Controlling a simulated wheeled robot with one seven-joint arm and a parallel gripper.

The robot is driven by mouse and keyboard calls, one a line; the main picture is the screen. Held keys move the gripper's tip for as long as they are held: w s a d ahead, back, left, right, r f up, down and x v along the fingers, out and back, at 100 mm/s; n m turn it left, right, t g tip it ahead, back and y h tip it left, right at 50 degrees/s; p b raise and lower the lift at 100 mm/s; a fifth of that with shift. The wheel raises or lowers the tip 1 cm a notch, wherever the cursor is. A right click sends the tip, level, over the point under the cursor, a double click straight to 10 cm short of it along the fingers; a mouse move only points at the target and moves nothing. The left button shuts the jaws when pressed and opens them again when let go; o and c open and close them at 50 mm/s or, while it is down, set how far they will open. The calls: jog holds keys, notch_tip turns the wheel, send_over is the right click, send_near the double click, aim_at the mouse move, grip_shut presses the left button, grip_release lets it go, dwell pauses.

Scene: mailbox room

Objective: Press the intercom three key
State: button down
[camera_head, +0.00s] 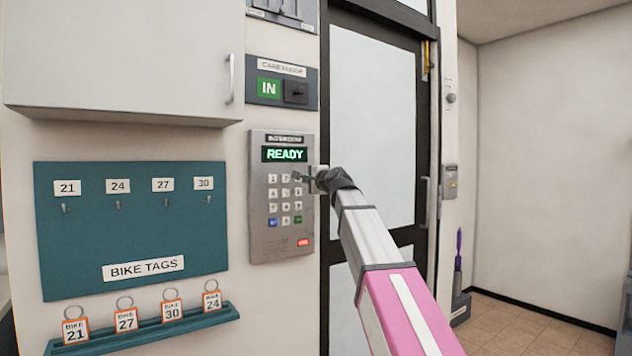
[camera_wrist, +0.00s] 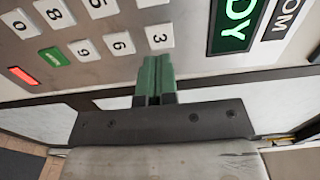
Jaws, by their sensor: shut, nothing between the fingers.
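The grey intercom panel (camera_head: 259,225) is on the wall beside the dark-framed door, its green display (camera_head: 284,154) reading READY. My gripper (camera_head: 299,177) reaches in from the right to the upper right of the keypad, and its tip covers the three key there. In the wrist view the white three key (camera_wrist: 160,37) shows clearly, rotated in the picture. My shut green fingertips (camera_wrist: 156,60) are just below it in that picture, close to its edge. I cannot tell whether they touch the key or the panel.
The six key (camera_wrist: 122,43) and nine key (camera_wrist: 84,49) are close by. A teal bike-tag board (camera_head: 75,250) and tag shelf (camera_head: 140,332) are at left, a white cabinet (camera_head: 130,60) above. The door (camera_head: 375,130) is at right.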

jog(key=shift+x, duration=2)
jog(key=shift+x, duration=0.9)
jog(key=shift+w+r, duration=0.1)
jog(key=shift+r, duration=0.15)
jog(key=v, duration=1.5)
jog(key=shift+f, duration=0.2)
